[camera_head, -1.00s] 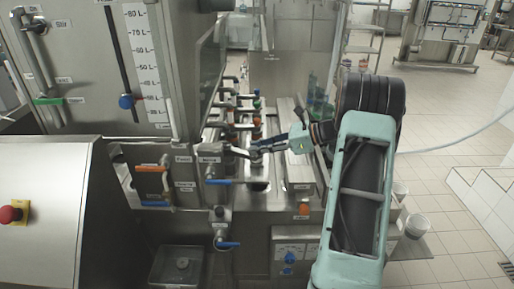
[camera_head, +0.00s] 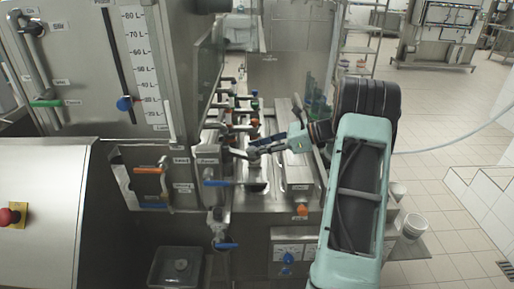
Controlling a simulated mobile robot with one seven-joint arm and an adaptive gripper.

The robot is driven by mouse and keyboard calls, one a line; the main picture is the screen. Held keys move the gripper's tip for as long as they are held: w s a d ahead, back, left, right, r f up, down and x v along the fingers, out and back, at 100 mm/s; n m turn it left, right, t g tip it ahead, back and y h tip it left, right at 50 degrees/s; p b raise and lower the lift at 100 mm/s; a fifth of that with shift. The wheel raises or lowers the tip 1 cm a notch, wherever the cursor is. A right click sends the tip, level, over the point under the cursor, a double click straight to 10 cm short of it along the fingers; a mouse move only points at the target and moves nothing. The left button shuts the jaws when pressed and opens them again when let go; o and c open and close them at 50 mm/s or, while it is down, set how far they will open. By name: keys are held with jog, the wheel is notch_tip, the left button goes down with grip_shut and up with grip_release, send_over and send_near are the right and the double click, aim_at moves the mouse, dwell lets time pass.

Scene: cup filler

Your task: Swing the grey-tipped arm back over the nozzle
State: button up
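My gripper (camera_head: 254,153) reaches left from my arm, low over the rows of valves on the steel filler bench (camera_head: 308,206). Its fingertips are at or touching a small grey piece (camera_head: 236,151) that sticks out beside the steel filler housing (camera_head: 208,160). This may be the tip of the grey-tipped arm, but it is too small to be sure. I cannot tell whether the fingers are closed on it. The nozzle cannot be made out clearly. A blue-handled lever (camera_head: 221,183) lies flat just below and left of my gripper.
Several coloured valve handles (camera_head: 254,105) stand in rows behind my gripper. The tall steel tank panel (camera_head: 95,70) with a litre scale is close on the left. White cups (camera_head: 412,226) stand at the right. The tiled floor at the right is open.

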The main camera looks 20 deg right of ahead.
jog(key=v, duration=1.2)
jog(key=shift+c, duration=0.2)
